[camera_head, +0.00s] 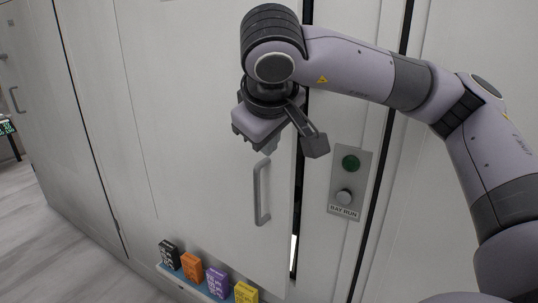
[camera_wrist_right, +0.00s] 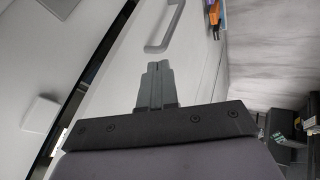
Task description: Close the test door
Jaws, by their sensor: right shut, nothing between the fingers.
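The test door (camera_head: 215,150) is a pale panel with a grey bar handle (camera_head: 262,192) near its right edge. A dark gap with a bright strip at its bottom runs along that edge, so the door looks slightly ajar. In the right wrist view the door (camera_wrist_right: 130,75) slants across, with its handle (camera_wrist_right: 165,32) beyond the fingertips and the dark gap to the left. My right gripper (camera_head: 268,148) is in front of the door, just above the handle. Its fingers (camera_wrist_right: 157,68) are together and empty; contact with the door cannot be told. My left gripper is not in view.
Right of the gap, a grey plate (camera_head: 349,182) marked BAY RUN carries a green button (camera_head: 351,163) and a round knob (camera_head: 344,197). Several small coloured boxes stand on a blue ledge (camera_head: 165,271) low at the door. Open floor (camera_head: 40,250) lies at the left.

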